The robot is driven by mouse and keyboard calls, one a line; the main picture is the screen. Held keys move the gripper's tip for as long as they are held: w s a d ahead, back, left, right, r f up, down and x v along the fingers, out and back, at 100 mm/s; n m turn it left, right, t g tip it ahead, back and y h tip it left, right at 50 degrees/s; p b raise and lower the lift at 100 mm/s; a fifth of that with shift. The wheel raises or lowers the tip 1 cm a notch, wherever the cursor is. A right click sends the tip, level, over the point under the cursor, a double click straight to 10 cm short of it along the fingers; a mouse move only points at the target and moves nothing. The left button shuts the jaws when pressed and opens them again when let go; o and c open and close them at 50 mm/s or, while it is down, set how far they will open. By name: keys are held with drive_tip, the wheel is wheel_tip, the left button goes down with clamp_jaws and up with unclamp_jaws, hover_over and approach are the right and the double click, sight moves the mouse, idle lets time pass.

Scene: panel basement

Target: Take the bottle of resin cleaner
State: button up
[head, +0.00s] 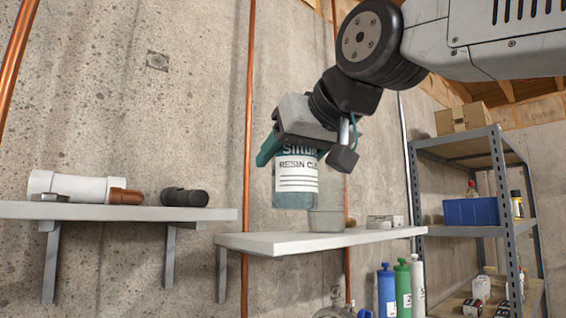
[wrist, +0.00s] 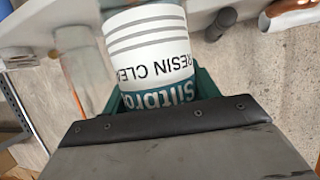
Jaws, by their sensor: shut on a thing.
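The bottle of resin cleaner (head: 297,183) has a teal body and a white label with the words "RESIN CL". My gripper (head: 303,150) is shut on its upper part. The bottle hangs upright, seemingly above the right wall shelf (head: 270,241); its lower edge looks clear of the shelf top. In the wrist view the bottle (wrist: 146,50) appears upside down, held at the gripper (wrist: 160,95), whose teal fingers show on both sides of it. The bottle's top is hidden by my gripper.
A grey cup (head: 326,220) and small grey boxes (head: 385,221) stand on the right shelf. The left shelf (head: 110,211) holds white pipe (head: 75,187) and a black fitting (head: 185,197). A vertical copper pipe (head: 248,120) runs between the shelves. A metal rack (head: 500,190) stands at right.

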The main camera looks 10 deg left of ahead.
sight(294, 153)
drive_tip(key=shift+s+d+r, duration=0.1)
drive_tip(key=shift+s+d, duration=0.2)
drive_tip(key=shift+s, duration=0.45)
drive_tip(key=shift+s+d+r, duration=0.1)
drive_tip(key=shift+s+d, duration=0.2)
drive_tip(key=shift+s, duration=0.4)
drive_tip(key=shift+s, duration=0.15)
